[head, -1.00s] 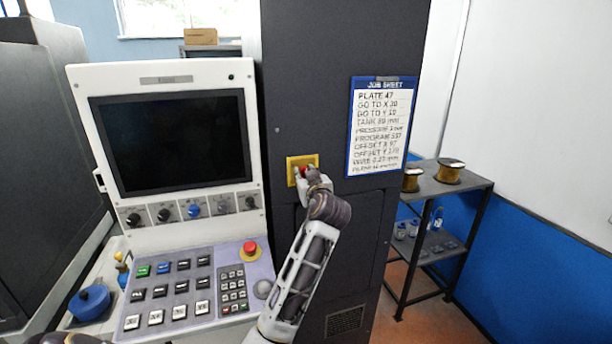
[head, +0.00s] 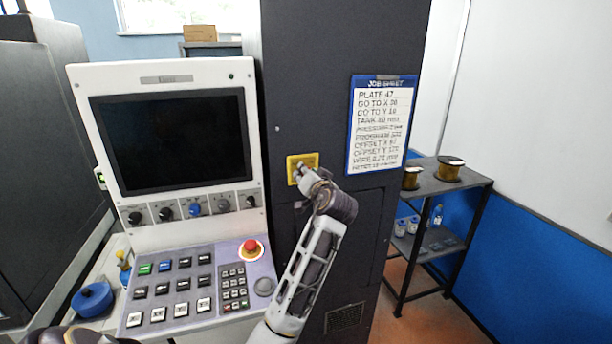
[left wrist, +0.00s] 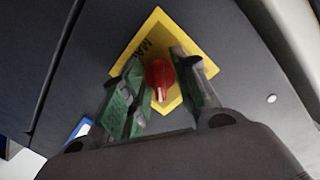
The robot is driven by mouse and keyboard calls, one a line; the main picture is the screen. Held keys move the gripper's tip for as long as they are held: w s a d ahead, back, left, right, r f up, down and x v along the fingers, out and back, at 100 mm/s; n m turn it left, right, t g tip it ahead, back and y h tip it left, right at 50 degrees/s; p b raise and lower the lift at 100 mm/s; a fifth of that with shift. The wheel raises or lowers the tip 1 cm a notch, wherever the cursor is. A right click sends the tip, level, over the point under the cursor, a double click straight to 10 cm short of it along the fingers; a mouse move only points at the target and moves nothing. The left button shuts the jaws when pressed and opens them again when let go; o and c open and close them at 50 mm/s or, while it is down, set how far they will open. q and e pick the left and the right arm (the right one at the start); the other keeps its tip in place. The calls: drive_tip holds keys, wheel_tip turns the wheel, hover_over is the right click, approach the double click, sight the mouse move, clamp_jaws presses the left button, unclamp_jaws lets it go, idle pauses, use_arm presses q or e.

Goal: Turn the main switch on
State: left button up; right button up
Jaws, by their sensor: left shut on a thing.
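The main switch is a red knob (left wrist: 160,78) on a yellow plate (left wrist: 195,45), with part of its lettering showing. In the head view the yellow plate (head: 303,159) sits on the dark cabinet front, and the knob is hidden behind my gripper. My left gripper (head: 299,174) is at the plate. In the left wrist view its green-padded fingers (left wrist: 158,92) stand on either side of the knob and are shut on it. A pale mark on the knob points toward the bottom of that view.
Left of the cabinet stands a control console with a dark screen (head: 172,140), several dials, keys and a red emergency button (head: 250,248). A job sheet (head: 380,126) hangs right of the switch. A shelf with spools (head: 451,169) stands at the right.

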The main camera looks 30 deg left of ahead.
use_arm(q)
drive_tip(key=shift+f, duration=0.1)
idle(0.3)
drive_tip(key=o, duration=1)
drive_tip(key=shift+d, duration=0.1)
drive_tip(key=v, duration=1.2)
